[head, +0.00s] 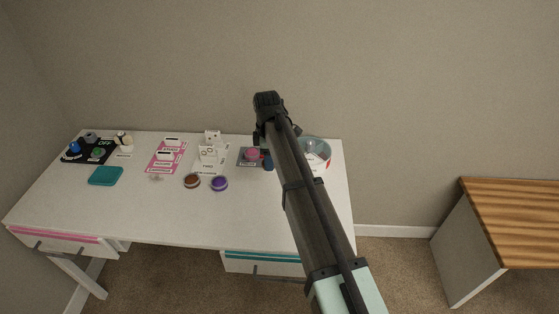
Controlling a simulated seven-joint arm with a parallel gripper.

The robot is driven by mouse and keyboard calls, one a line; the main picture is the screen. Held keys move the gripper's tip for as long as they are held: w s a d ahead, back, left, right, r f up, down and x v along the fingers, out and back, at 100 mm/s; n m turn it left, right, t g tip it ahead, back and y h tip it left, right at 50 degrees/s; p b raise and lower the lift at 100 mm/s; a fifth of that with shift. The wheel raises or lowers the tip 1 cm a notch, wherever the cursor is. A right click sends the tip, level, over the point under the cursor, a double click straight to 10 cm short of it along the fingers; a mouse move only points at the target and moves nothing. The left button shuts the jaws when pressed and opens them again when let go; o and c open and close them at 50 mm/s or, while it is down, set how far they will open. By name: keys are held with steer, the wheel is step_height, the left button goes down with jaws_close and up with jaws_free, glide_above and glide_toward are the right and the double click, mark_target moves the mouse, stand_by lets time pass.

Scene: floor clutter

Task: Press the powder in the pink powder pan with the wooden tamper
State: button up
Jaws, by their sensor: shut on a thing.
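The pink powder pan (252,154) sits on a dark grey mat (242,162) with a white label, towards the right of the white table. The powder's surface is too small to judge. My arm rises from the lower right and bends down at its dark far end. My gripper (259,139) is mostly hidden beside and behind the arm, close to the pan; its fingertips do not show clearly. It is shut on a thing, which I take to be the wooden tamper. The tamper itself is hidden, and I see none lying on the table. Contact with the powder cannot be told.
A dark blue container (268,162) stands right of the pan, and a round tray (318,150) lies behind the arm. Brown (192,181) and purple (219,183) pots, a pink mat (154,168) and a teal tray (106,176) are to the left. The table's front is clear.

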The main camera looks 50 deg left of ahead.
glide_toward(252, 153)
steer(key=shift+f+m, duration=0.1)
steer(key=shift+m, duration=0.2)
steer(key=shift+w+f, duration=0.1)
steer(key=shift+f, duration=2.65)
steer(key=shift+f, duration=0.55)
steer(key=shift+r, duration=0.1)
step_height(252, 153, up, 7)
stand_by(0.6)
